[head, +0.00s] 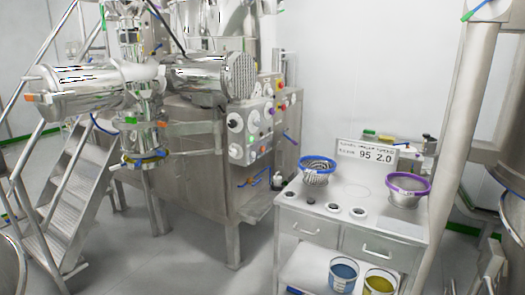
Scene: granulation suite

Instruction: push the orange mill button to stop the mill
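The steel machine (190,125) stands at left centre, with a control panel (254,128) on its right front face. Neither of my grippers is in view, and nothing touches the panel.
A steel cart (350,212) stands right of the machine, bearing a blue-rimmed sieve (317,167), a purple-rimmed sieve (407,187) and a sign (366,154). Metal stairs (75,185) stand at left. A steel post (468,120) rises at right. Grey floor (190,255) is free in front of the machine.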

